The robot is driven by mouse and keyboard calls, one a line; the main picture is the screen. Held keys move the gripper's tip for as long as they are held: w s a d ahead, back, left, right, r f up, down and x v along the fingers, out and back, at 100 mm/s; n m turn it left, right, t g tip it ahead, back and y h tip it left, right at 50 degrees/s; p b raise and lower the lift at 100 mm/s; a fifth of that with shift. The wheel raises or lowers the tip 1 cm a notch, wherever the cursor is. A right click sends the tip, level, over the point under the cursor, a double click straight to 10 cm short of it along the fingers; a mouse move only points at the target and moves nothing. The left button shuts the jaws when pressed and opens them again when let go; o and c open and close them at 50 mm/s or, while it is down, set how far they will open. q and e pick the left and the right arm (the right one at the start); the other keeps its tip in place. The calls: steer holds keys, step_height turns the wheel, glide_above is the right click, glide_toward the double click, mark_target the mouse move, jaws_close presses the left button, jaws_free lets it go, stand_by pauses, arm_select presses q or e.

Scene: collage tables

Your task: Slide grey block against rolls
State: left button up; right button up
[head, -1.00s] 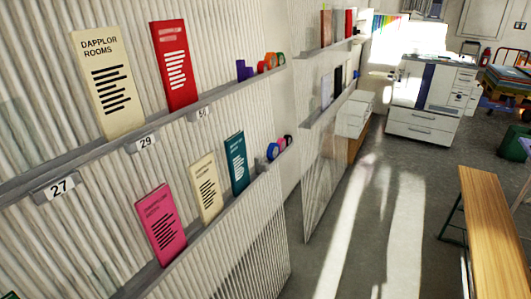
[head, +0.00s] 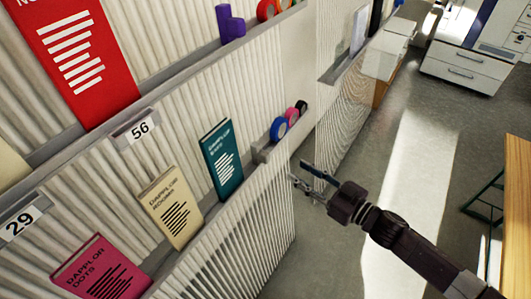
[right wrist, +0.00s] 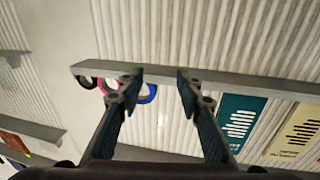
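A small grey block (head: 262,153) sits on the lower shelf, just in front of the rolls and close to the blue roll (head: 278,129); whether they touch is unclear. Behind the blue roll stand a pink roll (head: 291,115) and a black roll (head: 302,106). My right gripper (head: 311,183) is in front of the shelf's far end, apart from the block and rolls. The right wrist view shows its two fingers (right wrist: 162,82) apart and empty, with the blue roll (right wrist: 147,93) behind them. The block is not clear there. My left gripper is not in view.
A teal booklet (head: 222,160), a cream booklet (head: 170,208) and a pink booklet (head: 102,270) stand on the same shelf. A purple block (head: 230,24) is on the shelf above. Open floor (head: 350,240) lies right of the rack; a wooden table (head: 517,200) stands at right.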

mark_target(269, 158)
steer(key=s+a+r+n+g+y, duration=0.2)
steer(key=s+a+r+y, duration=0.15)
steer(key=r, duration=0.35)
steer(key=shift+h, duration=0.45)
steer(key=p+x, duration=0.1)
steer(key=x, duration=0.5)
steer(key=shift+w+a+f, duration=0.1)
steer(key=shift+a+f, duration=0.05)
steer(key=shift+a, duration=0.3)
steer(key=shift+w+a, duration=0.3)
steer(key=shift+a, duration=0.1)
jaws_close()
